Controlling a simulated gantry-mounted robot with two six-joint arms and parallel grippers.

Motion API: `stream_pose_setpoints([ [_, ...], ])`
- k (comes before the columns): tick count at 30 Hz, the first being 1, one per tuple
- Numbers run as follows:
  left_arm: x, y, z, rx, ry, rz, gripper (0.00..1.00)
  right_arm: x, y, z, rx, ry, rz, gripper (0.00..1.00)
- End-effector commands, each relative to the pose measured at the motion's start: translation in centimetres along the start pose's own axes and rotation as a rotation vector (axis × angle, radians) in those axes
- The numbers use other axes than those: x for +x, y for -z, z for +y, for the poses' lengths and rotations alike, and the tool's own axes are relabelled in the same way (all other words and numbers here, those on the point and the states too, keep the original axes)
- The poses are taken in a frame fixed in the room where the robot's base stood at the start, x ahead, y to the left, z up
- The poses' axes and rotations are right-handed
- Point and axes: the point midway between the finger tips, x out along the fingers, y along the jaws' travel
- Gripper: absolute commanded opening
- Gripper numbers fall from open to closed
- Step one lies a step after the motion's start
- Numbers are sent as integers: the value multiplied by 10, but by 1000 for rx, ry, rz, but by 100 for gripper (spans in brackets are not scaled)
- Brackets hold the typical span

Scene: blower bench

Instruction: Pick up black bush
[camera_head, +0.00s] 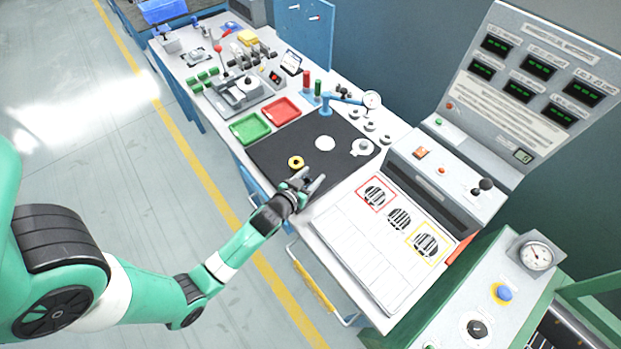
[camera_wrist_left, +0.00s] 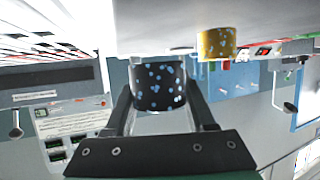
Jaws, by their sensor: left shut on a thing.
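The black bush (camera_wrist_left: 158,86), a short dark cylinder with blue speckles, sits between the two fingers of my left gripper in the left wrist view. My left gripper (camera_head: 309,182) is shut on it, over the front edge of the black mat (camera_head: 270,152) in the head view. In the head view the fingers largely hide the bush, and its height above the mat is hard to tell. My right gripper is in neither view.
A yellow bush (camera_head: 296,162) stands on the mat close to my left gripper and also shows in the left wrist view (camera_wrist_left: 216,44). A white disc (camera_head: 325,143), a dial gauge stand (camera_head: 341,98), and green (camera_head: 250,128) and red (camera_head: 281,111) trays are beyond. A white marked panel (camera_head: 362,250) lies right.

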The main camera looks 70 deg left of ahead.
Motion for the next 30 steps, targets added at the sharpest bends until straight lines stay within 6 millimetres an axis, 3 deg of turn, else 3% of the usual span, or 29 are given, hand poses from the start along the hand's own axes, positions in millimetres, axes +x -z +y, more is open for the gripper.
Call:
stream_pose_setpoints([
  [6,-50,50,46,2,-13,8,0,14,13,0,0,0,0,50],
  [10,-75,52,82,5,-15,6,0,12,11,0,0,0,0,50],
  [13,-94,62,102,4,-11,4,0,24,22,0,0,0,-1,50],
  [18,-103,64,113,2,-2,-1,0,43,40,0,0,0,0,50],
  [30,-104,60,117,0,-3,2,0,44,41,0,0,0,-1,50],
])
